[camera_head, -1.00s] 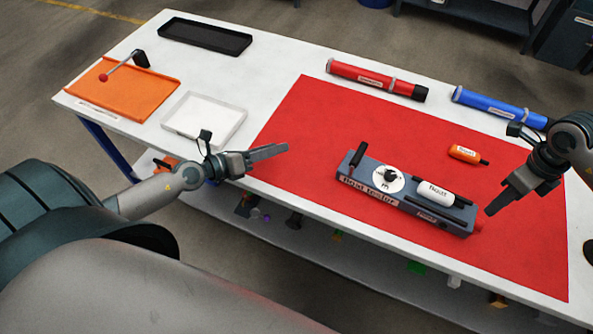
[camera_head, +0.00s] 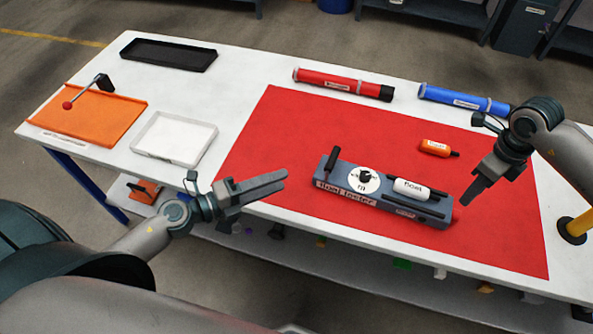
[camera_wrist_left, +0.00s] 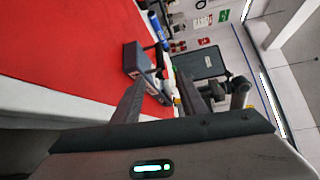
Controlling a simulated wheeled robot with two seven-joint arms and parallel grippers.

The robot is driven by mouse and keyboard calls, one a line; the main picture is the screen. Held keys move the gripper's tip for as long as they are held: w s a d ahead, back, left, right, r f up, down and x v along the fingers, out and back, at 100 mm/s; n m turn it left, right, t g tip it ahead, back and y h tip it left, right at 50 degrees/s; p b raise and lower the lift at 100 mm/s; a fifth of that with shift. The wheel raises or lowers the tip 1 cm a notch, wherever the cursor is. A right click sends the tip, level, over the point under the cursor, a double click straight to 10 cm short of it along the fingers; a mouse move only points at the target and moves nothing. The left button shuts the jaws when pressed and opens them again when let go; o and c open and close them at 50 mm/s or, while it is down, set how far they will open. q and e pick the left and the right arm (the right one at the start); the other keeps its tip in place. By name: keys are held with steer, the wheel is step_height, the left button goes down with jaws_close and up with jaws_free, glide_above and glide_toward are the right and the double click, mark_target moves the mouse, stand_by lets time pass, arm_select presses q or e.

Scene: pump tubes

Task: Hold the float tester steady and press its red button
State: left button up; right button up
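The float tester (camera_head: 345,188) is a long grey box lying on the red mat. It has a black upright handle (camera_head: 331,162) at its left end, a white dial (camera_head: 363,178) and a white float (camera_head: 412,189) lying on top. A small red spot, likely the button, shows at its right end. My left gripper (camera_head: 286,181) is open and empty, left of the tester and apart from it. In the left wrist view, the tester (camera_wrist_left: 133,58) shows beyond the spread fingers. My right gripper (camera_head: 470,197) hangs just off the tester's right end; its finger gap is unclear.
On the white table are an orange tray (camera_head: 100,122), a white tray (camera_head: 175,140) and a black tray (camera_head: 168,53). A red tube (camera_head: 335,82) and a blue tube (camera_head: 460,99) lie along the back. An orange float (camera_head: 436,148) lies behind the tester.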

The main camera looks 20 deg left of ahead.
mark_target(332, 162)
arm_select(q)
steer(key=x, duration=1.7)
steer(key=shift+d+f, duration=0.1)
jaws_close()
arm_select(e)
jaws_close()
stand_by(1.4)
